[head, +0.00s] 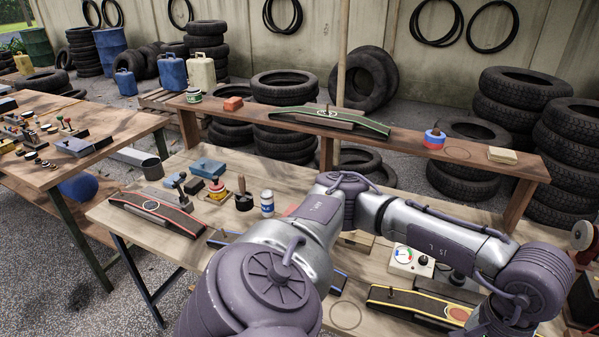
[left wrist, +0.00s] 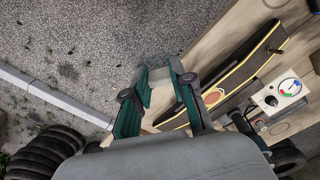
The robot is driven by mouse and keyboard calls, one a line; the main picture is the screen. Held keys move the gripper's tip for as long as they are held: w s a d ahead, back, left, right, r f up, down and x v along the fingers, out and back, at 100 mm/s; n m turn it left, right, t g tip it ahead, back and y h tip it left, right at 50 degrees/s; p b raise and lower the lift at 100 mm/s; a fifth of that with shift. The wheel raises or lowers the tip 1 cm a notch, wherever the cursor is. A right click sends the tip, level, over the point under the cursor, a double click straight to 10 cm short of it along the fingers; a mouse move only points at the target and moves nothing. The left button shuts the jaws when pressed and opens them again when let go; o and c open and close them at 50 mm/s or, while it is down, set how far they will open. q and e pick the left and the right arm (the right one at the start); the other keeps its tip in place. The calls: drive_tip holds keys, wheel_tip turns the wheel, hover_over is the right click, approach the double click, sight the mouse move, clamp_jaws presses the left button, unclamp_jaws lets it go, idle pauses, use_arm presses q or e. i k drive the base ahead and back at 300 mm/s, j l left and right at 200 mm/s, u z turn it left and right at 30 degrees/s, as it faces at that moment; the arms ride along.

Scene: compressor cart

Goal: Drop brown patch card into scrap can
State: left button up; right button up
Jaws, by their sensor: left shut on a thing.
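My left gripper (left wrist: 165,85) shows in the left wrist view, with its green fingers above the ground and the edge of the bench. It is shut on a greyish piece (left wrist: 161,74) between its fingertips. I cannot tell whether this is the brown patch card. In the head view my left arm reaches over the bench to the lower right, and its gripper is out of sight. My right gripper is not in view.
A yellow-edged tread strip (head: 397,299) with a brown-red round patch (head: 460,313) lies near the gauge box (head: 410,261). A red-edged strip (head: 175,217), a blue box (head: 208,168) and a white-and-blue can (head: 267,203) stand left. A raised shelf (head: 390,145) runs behind.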

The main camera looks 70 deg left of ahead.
sight(151, 171)
drive_tip(key=u, duration=3.35)
